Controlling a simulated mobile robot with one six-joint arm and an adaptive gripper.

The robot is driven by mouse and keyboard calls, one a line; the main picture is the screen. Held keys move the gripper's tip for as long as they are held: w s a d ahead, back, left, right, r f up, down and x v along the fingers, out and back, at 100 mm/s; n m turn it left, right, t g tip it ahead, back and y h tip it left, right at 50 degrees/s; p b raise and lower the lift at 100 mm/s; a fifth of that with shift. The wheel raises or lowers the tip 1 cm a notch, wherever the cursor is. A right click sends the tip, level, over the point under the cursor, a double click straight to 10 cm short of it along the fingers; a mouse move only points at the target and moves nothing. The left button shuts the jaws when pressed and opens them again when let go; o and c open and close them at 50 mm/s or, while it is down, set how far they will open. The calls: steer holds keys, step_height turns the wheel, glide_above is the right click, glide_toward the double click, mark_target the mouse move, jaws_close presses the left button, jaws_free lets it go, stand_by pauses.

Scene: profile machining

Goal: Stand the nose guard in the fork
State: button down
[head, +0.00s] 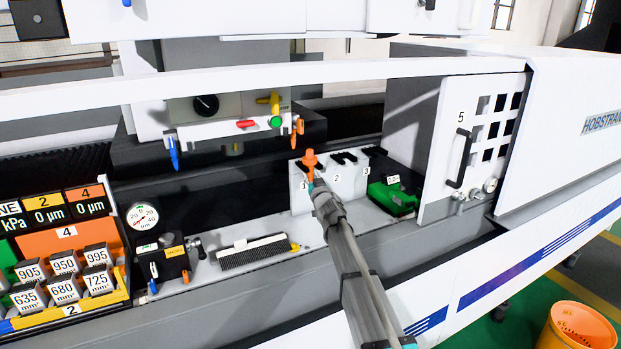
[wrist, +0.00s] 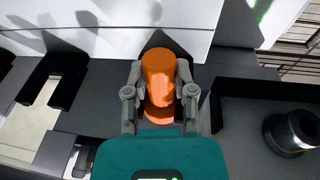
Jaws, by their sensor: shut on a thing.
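The nose guard (head: 310,160) is an orange, capped cylinder. My gripper (head: 311,184) is shut on it, with one finger on each side in the wrist view (wrist: 160,105). The guard appears upright at the fork (head: 300,167) marked 1, on the left of a white rack (head: 324,190). The guard and my fingers cover most of that fork. I cannot tell whether the guard is seated in it or just above it. The guard's orange body (wrist: 162,75) fills the middle of the wrist view.
Empty black forks stand right of the guard, by the 2 and 3 marks. A green box (head: 392,198) lies further right, beside the door (head: 470,150). A brush (head: 253,252) lies on the ledge at left. A spindle housing with coloured handles (head: 232,115) hangs above left.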

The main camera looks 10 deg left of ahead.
steer(key=shift+f, duration=0.25)
steer(key=shift+c, duration=1.8)
jaws_free()
